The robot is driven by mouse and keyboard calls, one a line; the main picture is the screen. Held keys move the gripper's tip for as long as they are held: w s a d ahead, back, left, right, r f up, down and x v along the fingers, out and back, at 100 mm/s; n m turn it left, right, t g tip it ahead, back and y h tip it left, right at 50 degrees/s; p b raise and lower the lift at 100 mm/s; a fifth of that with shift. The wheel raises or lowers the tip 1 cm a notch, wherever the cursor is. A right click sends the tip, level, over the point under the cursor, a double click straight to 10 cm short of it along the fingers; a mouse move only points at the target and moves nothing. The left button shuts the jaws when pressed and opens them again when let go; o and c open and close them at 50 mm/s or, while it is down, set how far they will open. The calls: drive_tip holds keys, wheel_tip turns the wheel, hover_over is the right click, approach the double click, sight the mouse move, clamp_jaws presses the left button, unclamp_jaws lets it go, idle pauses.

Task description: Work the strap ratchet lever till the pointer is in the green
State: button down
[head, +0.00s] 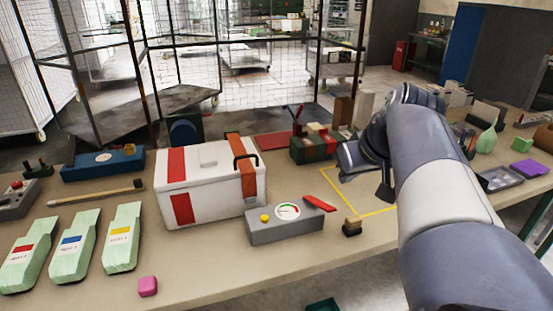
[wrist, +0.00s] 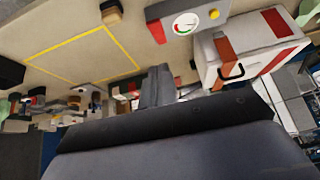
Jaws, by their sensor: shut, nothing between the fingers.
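The grey ratchet unit (head: 285,232) stands on the bench in front of the white case, with a round gauge (head: 288,212) on its front. A red lever (head: 319,203) sticks out at its right end, tilted. The gauge has coloured marks, but where its pointer stands is too small to tell. In the wrist view the gauge (wrist: 186,24) and red lever (wrist: 156,31) show at the top. My gripper (head: 385,192) is to the right of the lever, apart from it, shut and empty; its fingers (wrist: 158,86) also show in the wrist view.
A white case (head: 205,190) with red bands and an orange strap stands behind the unit. A small dark and tan block (head: 352,227) sits right of the unit. A yellow outline (head: 378,212) marks mostly clear bench.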

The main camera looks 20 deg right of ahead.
drive_tip(key=w+r+g+p, duration=0.1)
drive_tip(key=p, duration=0.1)
drive_tip(key=w+r+g+p, duration=0.1)
drive_tip(key=p, duration=0.1)
drive_tip(key=w+r+p, duration=0.1)
drive_tip(key=w+p, duration=0.1)
drive_tip(key=shift+a+g+p, duration=0.25)
drive_tip(key=shift+g+p, duration=0.1)
drive_tip(key=shift+g, duration=0.05)
drive_tip(key=shift+f, duration=0.15)
hover_over(326, 206)
wheel_tip(326, 206, down, 10)
drive_tip(key=shift+w+a+r+p, duration=0.1)
drive_tip(key=shift+w+r+p, duration=0.05)
drive_tip(key=shift+p, duration=0.3)
drive_tip(key=shift+s+f, duration=0.6)
drive_tip(key=shift+f, duration=0.35)
drive_tip(key=shift+s+f, duration=0.3)
drive_tip(key=shift+f, duration=0.35)
drive_tip(key=shift+f, duration=0.15)
